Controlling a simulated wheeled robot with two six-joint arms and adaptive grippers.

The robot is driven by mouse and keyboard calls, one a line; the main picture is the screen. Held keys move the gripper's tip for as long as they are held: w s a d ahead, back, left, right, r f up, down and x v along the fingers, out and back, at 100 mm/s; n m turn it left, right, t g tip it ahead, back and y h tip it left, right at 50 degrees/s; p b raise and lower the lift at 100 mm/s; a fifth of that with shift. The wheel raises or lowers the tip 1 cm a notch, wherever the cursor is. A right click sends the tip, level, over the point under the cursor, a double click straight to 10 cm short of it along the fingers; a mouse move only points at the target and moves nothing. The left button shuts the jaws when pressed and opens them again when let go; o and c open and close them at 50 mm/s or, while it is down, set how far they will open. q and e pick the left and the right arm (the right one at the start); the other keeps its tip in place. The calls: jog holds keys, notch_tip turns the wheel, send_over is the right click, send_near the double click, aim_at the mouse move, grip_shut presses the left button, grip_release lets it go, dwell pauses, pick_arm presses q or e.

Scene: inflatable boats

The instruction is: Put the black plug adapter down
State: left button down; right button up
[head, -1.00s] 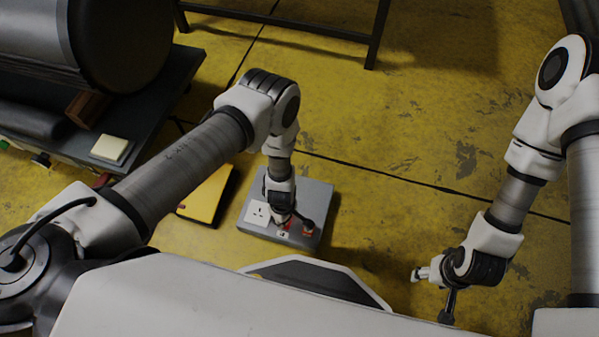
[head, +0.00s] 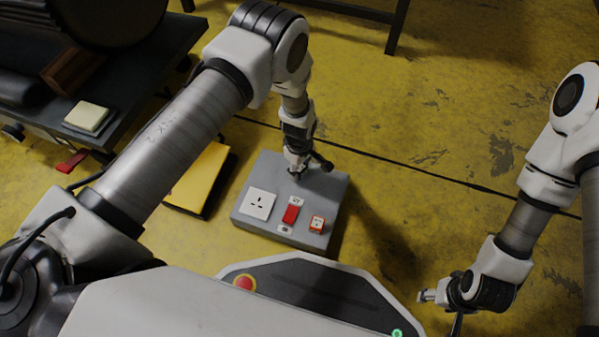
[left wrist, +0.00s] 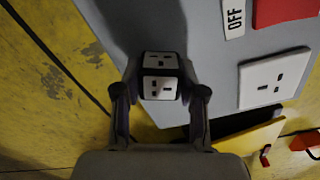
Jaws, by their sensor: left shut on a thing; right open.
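My left gripper (head: 297,172) is shut on the black plug adapter, at the far side of a grey socket box (head: 262,180). In the left wrist view the black plug adapter (left wrist: 161,76) has white socket faces and sits between the two fingers (left wrist: 160,100). In the head view the gripper mostly hides it. I cannot tell whether it touches the box top. The box's white wall socket (head: 257,204) is empty. My right gripper (head: 437,296) is open and empty, low at the right.
A dark bench (head: 130,90) with a cream block (head: 88,117) stands at the left. The yellow floor (head: 430,130) to the right is clear.

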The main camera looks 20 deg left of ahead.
pick_arm(q)
jog(key=shift+r, duration=0.15)
jog(key=shift+f+b, duration=0.5)
jog(key=shift+f, duration=0.2)
jog(key=c, duration=0.7)
grip_release()
jog(key=shift+o, duration=0.2)
jog(key=shift+r, duration=0.15)
